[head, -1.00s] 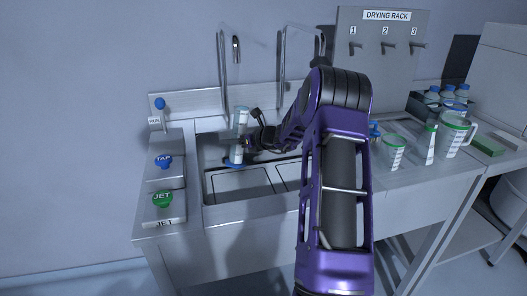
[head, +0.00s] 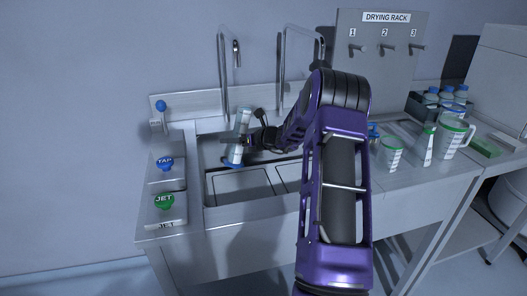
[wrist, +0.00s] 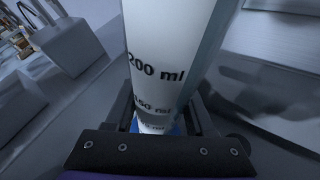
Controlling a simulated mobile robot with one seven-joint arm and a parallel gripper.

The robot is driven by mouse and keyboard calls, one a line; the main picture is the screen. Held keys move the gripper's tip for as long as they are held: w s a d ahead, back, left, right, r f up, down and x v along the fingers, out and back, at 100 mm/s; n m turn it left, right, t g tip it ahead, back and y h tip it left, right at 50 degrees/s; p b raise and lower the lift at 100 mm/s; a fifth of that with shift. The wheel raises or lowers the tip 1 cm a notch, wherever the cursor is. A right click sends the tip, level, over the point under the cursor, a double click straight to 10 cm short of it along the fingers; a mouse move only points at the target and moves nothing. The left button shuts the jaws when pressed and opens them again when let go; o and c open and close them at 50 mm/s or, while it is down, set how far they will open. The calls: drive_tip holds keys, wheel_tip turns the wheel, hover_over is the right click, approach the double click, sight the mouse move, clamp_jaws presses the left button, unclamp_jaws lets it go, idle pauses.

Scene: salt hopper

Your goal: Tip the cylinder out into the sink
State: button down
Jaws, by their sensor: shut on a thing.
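My gripper (head: 255,141) is shut on the measuring cylinder (head: 241,128), a clear tube with a blue base, and holds it over the left part of the sink (head: 242,183). The cylinder leans a little to the right at its top, with the blue base at the lower left. In the wrist view the cylinder (wrist: 165,60) fills the middle between the fingers, with "200 ml" readable and lower marks partly hidden. I cannot tell how much liquid it holds.
A blue TAP knob (head: 165,163) and a green JET knob (head: 164,201) sit left of the sink. A tall faucet (head: 222,75) stands behind it. A measuring beaker (head: 391,153), a jug (head: 452,137) and a drying rack (head: 381,50) are at the right.

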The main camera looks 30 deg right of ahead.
drive_tip(key=shift+r, duration=0.2)
drive_tip(key=shift+f+m+y+p, duration=0.2)
drive_tip(key=shift+m+y+p, duration=0.2)
drive_tip(key=shift+m+p, duration=0.4)
drive_tip(key=shift+f+m+y+p, duration=0.15)
drive_tip(key=shift+m+y+p, duration=0.35)
drive_tip(key=shift+p, duration=0.45)
idle(1.1)
drive_tip(key=shift+s+a+m+t+y+p, duration=0.15)
drive_tip(key=shift+a+m+y+p, duration=0.2)
drive_tip(key=shift+m, duration=0.3)
drive_tip(key=shift+a+m+t+y+p, duration=0.15)
drive_tip(key=shift+a+m+y+p, duration=0.2)
drive_tip(key=shift+m, duration=0.3)
idle(1.4)
drive_tip(key=shift+s+a+f+m+t+y+b, duration=0.15)
drive_tip(key=shift+a+f+m+y+b, duration=0.1)
drive_tip(key=shift+f+m, duration=0.3)
drive_tip(key=shift+w+a+f+m+t+y+b, duration=0.15)
drive_tip(key=shift+f+m+b, duration=0.2)
drive_tip(key=shift+m, duration=0.3)
idle(1.1)
